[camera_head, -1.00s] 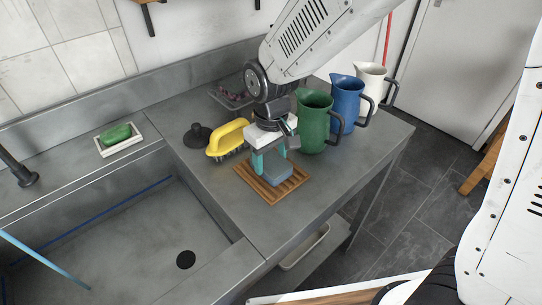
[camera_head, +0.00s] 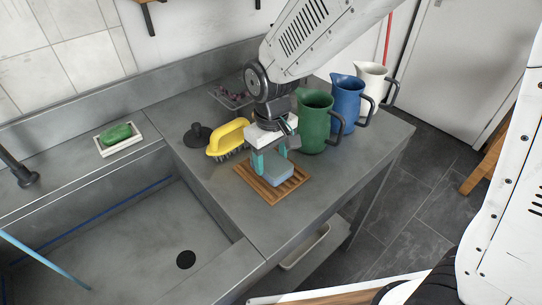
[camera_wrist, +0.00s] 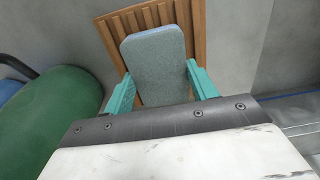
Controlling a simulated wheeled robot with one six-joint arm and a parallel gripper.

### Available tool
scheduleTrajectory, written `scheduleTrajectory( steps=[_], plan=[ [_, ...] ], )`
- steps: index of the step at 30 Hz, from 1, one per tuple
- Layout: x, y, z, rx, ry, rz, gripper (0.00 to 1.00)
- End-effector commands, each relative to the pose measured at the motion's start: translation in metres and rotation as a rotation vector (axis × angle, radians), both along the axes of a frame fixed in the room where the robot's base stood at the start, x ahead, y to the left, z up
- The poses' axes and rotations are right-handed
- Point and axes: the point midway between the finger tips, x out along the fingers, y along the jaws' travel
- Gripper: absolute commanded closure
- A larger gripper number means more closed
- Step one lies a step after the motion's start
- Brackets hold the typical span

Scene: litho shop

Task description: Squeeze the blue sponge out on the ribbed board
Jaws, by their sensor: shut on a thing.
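The blue sponge (camera_head: 279,173) is a grey-blue block on the ribbed wooden board (camera_head: 245,174), which lies on the metal counter. My gripper (camera_head: 270,160) reaches down over the board with its teal fingers on either side of the sponge. In the wrist view the fingers (camera_wrist: 160,88) are closed on the near part of the sponge (camera_wrist: 158,60), and its far part sticks out over the slats of the board (camera_wrist: 203,45). Whether the sponge's underside touches the slats is hidden.
A yellow brush (camera_head: 228,138) and a dark plunger-like knob (camera_head: 197,135) stand left of my gripper. Green (camera_head: 314,125), blue (camera_head: 346,100) and white (camera_head: 370,80) jugs stand behind right. The sink (camera_head: 110,240) is at left, with green soap (camera_head: 116,134) on a dish beyond.

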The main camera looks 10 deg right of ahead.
Motion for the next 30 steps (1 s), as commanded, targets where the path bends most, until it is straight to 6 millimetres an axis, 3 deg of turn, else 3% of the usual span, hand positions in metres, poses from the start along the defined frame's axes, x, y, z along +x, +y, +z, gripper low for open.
scheduleTrajectory(
  steps=[21,30],
  plan=[
    [0.001,0.001,0.06,0.003,-0.006,0.0,0.7],
    [0.001,0.001,0.068,0.002,-0.005,0.0,0.7]
  ],
)
